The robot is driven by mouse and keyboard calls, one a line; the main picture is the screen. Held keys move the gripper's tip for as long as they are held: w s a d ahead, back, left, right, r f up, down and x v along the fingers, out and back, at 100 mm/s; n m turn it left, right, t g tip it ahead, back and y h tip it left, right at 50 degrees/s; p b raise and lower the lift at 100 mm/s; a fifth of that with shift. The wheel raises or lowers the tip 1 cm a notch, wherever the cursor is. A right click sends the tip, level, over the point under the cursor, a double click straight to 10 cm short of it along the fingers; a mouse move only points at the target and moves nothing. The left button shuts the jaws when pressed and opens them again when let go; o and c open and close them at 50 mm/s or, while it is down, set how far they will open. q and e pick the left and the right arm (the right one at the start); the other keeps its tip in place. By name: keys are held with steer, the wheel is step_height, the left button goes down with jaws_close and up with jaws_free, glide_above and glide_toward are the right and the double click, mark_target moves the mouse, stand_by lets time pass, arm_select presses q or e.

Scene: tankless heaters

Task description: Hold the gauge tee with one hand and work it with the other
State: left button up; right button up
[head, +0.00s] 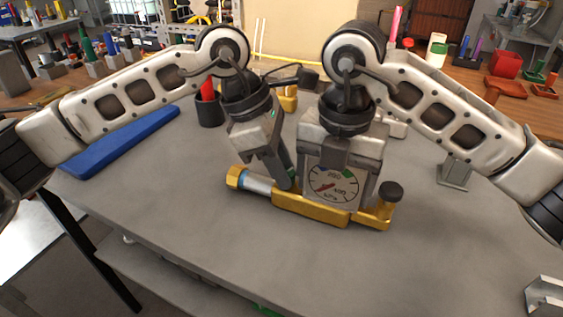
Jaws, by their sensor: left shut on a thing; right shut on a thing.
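The gauge tee (310,209) lies on the grey table. My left gripper (286,183) reaches down at the tee's left part, by the collar, and is shut on the tee. My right gripper (340,190) comes down over the gauge, its fingers on either side of the dial, and is shut on it. The fingertip contacts are partly hidden.
The grey table (200,220) is clear in front of and left of the tee. A blue bar (122,143) lies at the back left. A dark cup (209,110) with a red item stands behind my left gripper. Metal brackets (454,172) sit to the right.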

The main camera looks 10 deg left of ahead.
arm_select(q)
steer(key=shift+n+t, duration=0.3)
steer(key=shift+n, duration=0.5)
steer(key=o, duration=1)
steer(key=shift+r, duration=0.1)
steer(key=v, duration=1.2)
steer(key=shift+s, duration=0.1)
